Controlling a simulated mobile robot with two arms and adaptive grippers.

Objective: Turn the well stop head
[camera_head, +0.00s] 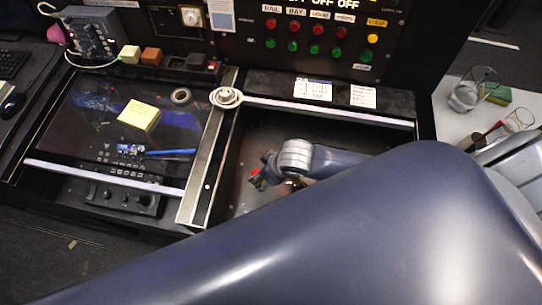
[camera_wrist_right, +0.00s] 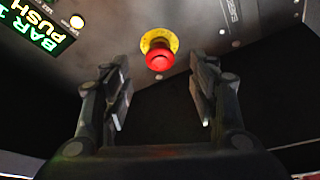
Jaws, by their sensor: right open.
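The well stop head is a red mushroom button (camera_wrist_right: 160,60) on a yellow collar, set in a dark panel face. In the right wrist view it sits ahead of and between the fingers of my right gripper (camera_wrist_right: 161,88), which is open with nothing between its pads. The fingers stand apart on either side, and I see no contact. In the head view my right gripper (camera_head: 265,173) is down in the dark recessed well, with a small patch of red beside it. I cannot tell whether that patch is the stop head. My left gripper is not in view.
The well's metal rim (camera_head: 205,165) bounds it on the left. A lit green display (camera_wrist_right: 40,25) is near the stop head. My large arm link covers the front right.

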